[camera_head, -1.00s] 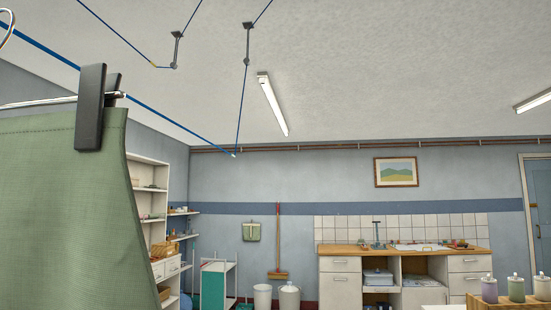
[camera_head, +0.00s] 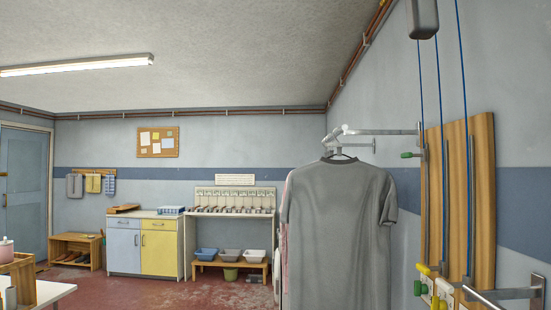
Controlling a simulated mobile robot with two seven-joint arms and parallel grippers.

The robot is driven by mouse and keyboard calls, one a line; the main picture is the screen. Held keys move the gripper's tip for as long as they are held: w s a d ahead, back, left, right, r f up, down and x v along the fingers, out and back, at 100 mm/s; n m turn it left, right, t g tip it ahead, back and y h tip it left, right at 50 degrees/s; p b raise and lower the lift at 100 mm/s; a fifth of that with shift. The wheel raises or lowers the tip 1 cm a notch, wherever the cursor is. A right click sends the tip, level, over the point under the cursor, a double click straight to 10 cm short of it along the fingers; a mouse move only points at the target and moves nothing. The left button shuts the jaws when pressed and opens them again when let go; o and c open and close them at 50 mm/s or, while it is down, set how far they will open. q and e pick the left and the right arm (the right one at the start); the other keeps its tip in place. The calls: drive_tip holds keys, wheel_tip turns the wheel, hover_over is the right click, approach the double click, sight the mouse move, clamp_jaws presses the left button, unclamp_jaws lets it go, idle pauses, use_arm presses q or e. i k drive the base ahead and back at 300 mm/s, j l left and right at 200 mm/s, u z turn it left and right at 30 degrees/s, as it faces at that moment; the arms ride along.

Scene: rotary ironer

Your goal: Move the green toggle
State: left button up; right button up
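Two small green pieces show at the right in the head view. One green knob (camera_head: 409,155) sticks out to the left from a metal part partway up the wooden board (camera_head: 481,190). A second green piece (camera_head: 418,288) is lower, beside a pale fitting under a yellow piece (camera_head: 424,269). I cannot tell for sure which of the two is the toggle. Blue cords (camera_head: 464,85) run down in front of the board. Neither of my grippers is in view.
A grey T-shirt (camera_head: 340,230) hangs from a metal wall arm (camera_head: 385,132) left of the board. A metal bracket (camera_head: 510,294) is at the lower right. A blue and yellow cabinet (camera_head: 143,245) stands at the back. Red floor (camera_head: 215,291) is clear in the middle.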

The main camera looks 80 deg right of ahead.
sight(422, 155)
drive_tip(key=l+z, duration=0.2)
drive_tip(key=z, duration=1.55)
drive_tip(key=k+j+z, duration=0.15)
drive_tip(key=z, duration=1.6)
drive_tip(key=i+j+z, duration=0.1)
drive_tip(key=i+j, duration=0.15)
drive_tip(key=j, duration=0.15)
drive_tip(key=i+j+z, duration=0.1)
drive_tip(key=i+j, duration=0.15)
drive_tip(key=j, duration=0.1)
